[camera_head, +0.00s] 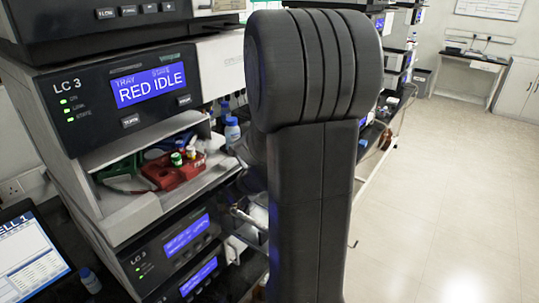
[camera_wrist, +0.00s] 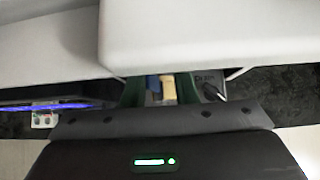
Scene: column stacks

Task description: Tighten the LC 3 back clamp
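The LC 3 unit (camera_head: 130,97) stands at left in the head view, its blue display reading "RED IDLE". Below it is an open bay with a red vial rack (camera_head: 173,176) and a green bracket-like part (camera_head: 118,169) to its left. I cannot make out which part is the back clamp. My gripper (camera_wrist: 160,122) shows from behind in the wrist view, under a white overhanging body (camera_wrist: 208,35). Just ahead of it are green parts (camera_wrist: 131,92), a tan piece (camera_wrist: 168,87) and a blue piece (camera_wrist: 153,84). Its fingertips are not clear; in the head view my arm hides it.
A blue-capped bottle (camera_head: 232,130) stands beside the bay. More units with blue displays (camera_head: 187,236) sit below. A laptop (camera_head: 30,262) is at lower left. Open floor (camera_head: 450,190) lies at right, with a wall desk (camera_head: 472,62) far back.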

